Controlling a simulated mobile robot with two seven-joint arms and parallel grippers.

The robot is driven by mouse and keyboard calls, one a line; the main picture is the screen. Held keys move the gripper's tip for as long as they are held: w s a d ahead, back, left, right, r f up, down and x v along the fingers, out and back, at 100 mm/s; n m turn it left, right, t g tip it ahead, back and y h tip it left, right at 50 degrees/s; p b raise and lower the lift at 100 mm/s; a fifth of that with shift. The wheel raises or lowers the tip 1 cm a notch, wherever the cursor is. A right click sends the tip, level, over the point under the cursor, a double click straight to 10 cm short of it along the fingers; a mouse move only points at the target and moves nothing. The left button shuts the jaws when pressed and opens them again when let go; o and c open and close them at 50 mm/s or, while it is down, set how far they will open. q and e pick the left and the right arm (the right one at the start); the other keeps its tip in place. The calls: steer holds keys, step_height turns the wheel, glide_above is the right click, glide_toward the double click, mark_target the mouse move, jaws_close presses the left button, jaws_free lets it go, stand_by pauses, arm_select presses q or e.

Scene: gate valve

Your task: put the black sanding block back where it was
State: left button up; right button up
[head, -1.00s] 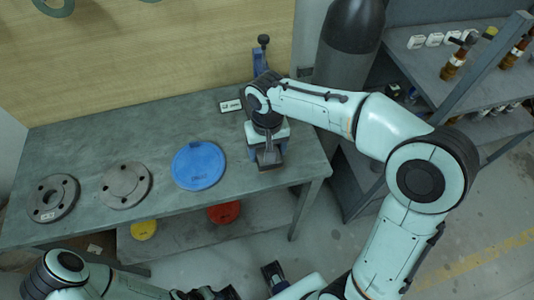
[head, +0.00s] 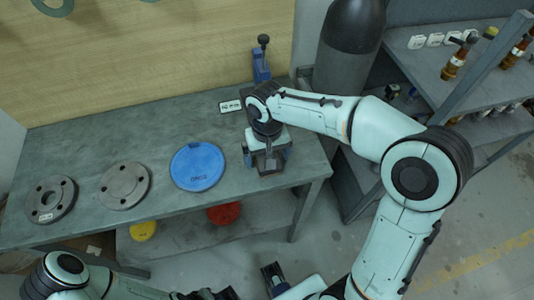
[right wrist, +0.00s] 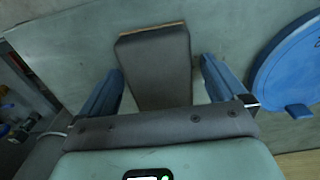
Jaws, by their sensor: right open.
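The black sanding block (head: 268,162) rests on the grey workbench near its right front corner. In the right wrist view the block (right wrist: 154,65) is a dark slab with a thin brown far edge, lying between my two fingers. My right gripper (head: 268,155) is over it from above, open, with a finger on each side; a gap shows between the block and the right finger in the right wrist view (right wrist: 160,85).
A blue disc (head: 198,166) and two grey flanges (head: 124,185) (head: 50,199) lie on the workbench (head: 85,150) to the left. A small white label (head: 230,106) and a blue clamp-like tool (head: 261,62) are behind. A dark cylinder (head: 352,40) and shelving (head: 470,90) stand right.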

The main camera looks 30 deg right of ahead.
arm_select(q)
steer(key=shift+w+r+p, duration=0.25)
steer(key=shift+r+p, duration=0.25)
steer(key=shift+r, duration=0.1)
steer(key=shift+w+r+p, duration=0.25)
steer(key=shift+r+p, duration=0.25)
steer(key=shift+r, duration=0.1)
arm_select(e)
step_height(320, 180, up, 12)
steer(key=shift+r, duration=0.2)
arm_select(q)
steer(key=shift+s, duration=0.1)
